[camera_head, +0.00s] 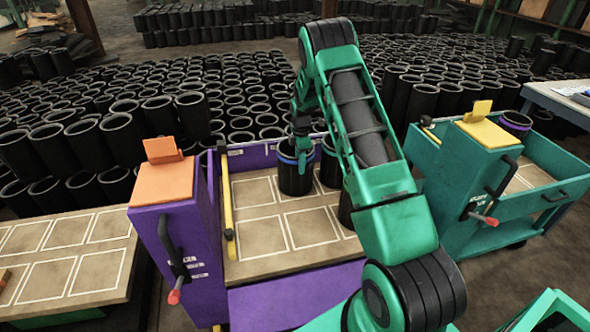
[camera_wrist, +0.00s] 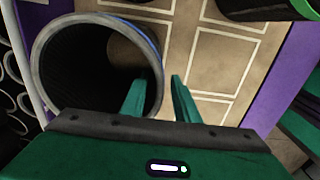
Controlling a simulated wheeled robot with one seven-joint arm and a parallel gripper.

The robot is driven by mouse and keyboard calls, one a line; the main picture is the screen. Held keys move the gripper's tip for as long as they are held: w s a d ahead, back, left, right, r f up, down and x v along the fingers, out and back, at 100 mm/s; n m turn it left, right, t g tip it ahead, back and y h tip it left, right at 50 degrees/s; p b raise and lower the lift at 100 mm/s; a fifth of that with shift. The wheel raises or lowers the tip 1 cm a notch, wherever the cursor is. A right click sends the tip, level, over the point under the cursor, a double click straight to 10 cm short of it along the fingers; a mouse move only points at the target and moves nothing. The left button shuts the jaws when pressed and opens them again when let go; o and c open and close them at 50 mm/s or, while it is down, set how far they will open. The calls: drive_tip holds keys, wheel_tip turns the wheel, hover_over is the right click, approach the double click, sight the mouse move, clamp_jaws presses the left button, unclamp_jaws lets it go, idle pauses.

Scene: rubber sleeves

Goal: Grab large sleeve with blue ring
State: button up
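A large black sleeve with a blue ring (camera_head: 296,177) stands upright in the purple cart, near its back left. In the wrist view the same sleeve (camera_wrist: 85,65) shows its open mouth at the left, with blue along the rim's edge. My gripper (camera_head: 301,152) is at the sleeve's rim. In the wrist view the fingers of my gripper (camera_wrist: 158,92) are apart. The left finger overlaps the sleeve's mouth and the right finger is outside it, with the right wall between them. I cannot tell whether either finger touches the wall.
A green-ringed sleeve (camera_wrist: 265,8) shows at the wrist view's top right. The purple cart (camera_head: 290,295) has bare marked squares in front. A teal cart (camera_head: 452,190) stands right. Many black sleeves fill the background.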

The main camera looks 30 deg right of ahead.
sight(299, 177)
wheel_tip(299, 177, down, 3)
drive_tip(key=shift+f, duration=0.2)
clamp_jaws()
drive_tip(key=shift+w+r, duration=0.15)
drive_tip(key=shift+w, duration=0.05)
idle(1.1)
